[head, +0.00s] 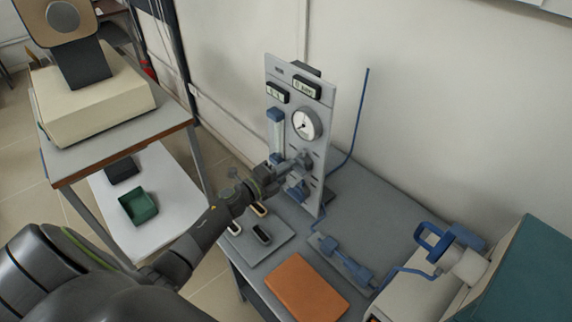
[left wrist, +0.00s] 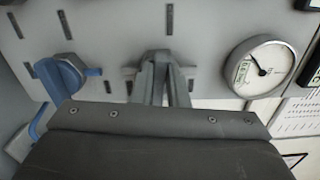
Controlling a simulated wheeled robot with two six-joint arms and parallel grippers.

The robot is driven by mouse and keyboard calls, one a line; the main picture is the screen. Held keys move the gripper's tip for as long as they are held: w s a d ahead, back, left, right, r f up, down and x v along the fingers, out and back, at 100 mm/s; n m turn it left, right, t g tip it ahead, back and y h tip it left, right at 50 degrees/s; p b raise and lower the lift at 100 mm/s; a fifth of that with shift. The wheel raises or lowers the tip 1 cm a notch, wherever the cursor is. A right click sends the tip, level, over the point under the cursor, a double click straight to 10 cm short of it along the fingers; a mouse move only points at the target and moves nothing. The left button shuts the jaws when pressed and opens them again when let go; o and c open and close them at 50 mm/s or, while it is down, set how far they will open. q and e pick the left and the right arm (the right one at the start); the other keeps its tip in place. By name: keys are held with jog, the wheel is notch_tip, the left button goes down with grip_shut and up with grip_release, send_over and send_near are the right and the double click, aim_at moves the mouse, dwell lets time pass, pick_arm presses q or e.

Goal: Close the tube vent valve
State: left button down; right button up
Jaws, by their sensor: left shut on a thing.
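The upright grey panel (head: 313,110) stands on the bench and carries a round gauge (head: 306,124), which also shows in the left wrist view (left wrist: 261,67). My left gripper (head: 301,161) is at the panel below the gauge. In the left wrist view its fingers (left wrist: 162,70) are shut on a small grey valve handle at the panel face, mostly hidden by the fingers. A blue valve (left wrist: 64,75) sits beside it, apart from the fingers; it shows below the gripper in the head view (head: 296,190). I cannot read a vent label. My right gripper is not in view.
A clear flow tube with a blue cap (head: 275,115) is left of the gauge. An orange pad (head: 306,288) and a blue fitting (head: 345,262) lie on the bench. A blue clamp-like part (head: 433,240) is at the right. The wall is close behind.

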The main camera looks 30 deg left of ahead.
pick_arm(q)
jog(key=shift+f+n, duration=0.1)
jog(key=shift+n, duration=0.4)
jog(key=c, duration=1.4)
grip_release()
jog(key=shift+c, duration=0.2)
jog(key=shift+s+a, duration=0.1)
jog(key=b+v, duration=0.6)
jog(key=v, duration=1.1)
jog(key=shift+s+f, duration=0.1)
jog(key=shift+a+n, duration=0.1)
jog(key=shift+n, duration=0.3)
